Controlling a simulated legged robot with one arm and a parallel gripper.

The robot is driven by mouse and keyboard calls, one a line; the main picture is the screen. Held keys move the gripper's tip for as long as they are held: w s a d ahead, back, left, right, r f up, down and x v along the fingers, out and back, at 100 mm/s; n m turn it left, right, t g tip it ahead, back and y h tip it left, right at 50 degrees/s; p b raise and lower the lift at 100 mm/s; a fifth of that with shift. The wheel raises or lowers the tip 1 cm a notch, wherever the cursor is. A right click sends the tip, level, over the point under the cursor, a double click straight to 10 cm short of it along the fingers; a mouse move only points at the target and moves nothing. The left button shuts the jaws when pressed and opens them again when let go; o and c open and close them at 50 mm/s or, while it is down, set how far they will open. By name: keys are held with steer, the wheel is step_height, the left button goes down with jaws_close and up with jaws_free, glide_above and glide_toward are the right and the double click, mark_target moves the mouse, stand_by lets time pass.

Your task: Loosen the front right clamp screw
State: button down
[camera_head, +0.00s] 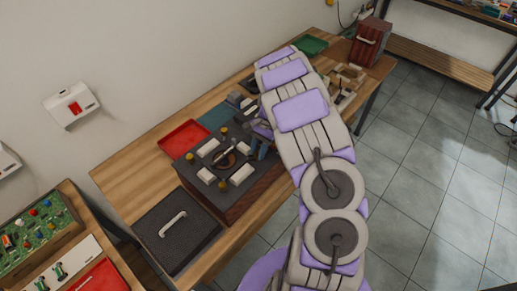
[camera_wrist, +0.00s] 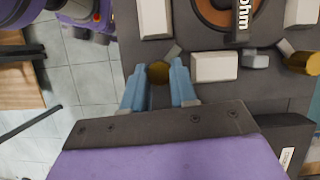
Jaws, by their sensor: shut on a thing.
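The dark clamp fixture (camera_head: 218,203) is a box on the workbench, with white blocks and brass clamp screws around a round part with a copper-brown ring (camera_wrist: 222,12). My gripper (camera_head: 262,146) is at the fixture's right side in the head view. In the wrist view, my gripper's blue fingers (camera_wrist: 158,80) are shut on a brass clamp screw (camera_wrist: 158,72), one finger on each side. This screw is at the fixture's front right. Its lower part is hidden. Another brass screw (camera_wrist: 300,64) and a white block (camera_wrist: 212,66) stand to the right, apart from the fingers.
A red tray (camera_head: 184,138) lies behind the fixture and a dark case with a pale handle (camera_head: 176,226) lies to its left. A dark red box (camera_head: 370,42) and a green tray (camera_head: 311,46) stand at the bench's far end. Tiled floor (camera_head: 430,160) is clear to the right.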

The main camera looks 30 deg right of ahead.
steer(key=n+p, duration=0.1)
steer(key=n, duration=0.1)
steer(key=n+g+h+p, duration=0.1)
steer(key=n, duration=0.2)
steer(key=shift+w+a+g+p, duration=0.2)
steer(key=shift+g+p, duration=0.1)
steer(key=n+h+p, duration=0.1)
steer(key=n, duration=0.1)
steer(key=n+g+h+p, duration=0.1)
steer(key=n, duration=0.2)
steer(key=shift+a+r, duration=0.1)
steer(key=n+h+p, duration=0.2)
steer(key=n+p, duration=0.1)
steer(key=n, duration=0.2)
steer(key=shift+a+n, duration=0.15)
steer(key=shift+n, duration=0.25)
steer(key=n+h+p, duration=0.1)
steer(key=n, duration=0.1)
steer(key=n+h+p, duration=0.1)
steer(key=n, duration=0.1)
steer(key=shift+a+n+t, duration=0.1)
steer(key=shift+n+t, duration=0.3)
steer(key=shift+p, duration=0.3)
steer(key=c, duration=0.9)
jaws_free()
steer(key=v, duration=1.7)
steer(key=shift+a, duration=0.15)
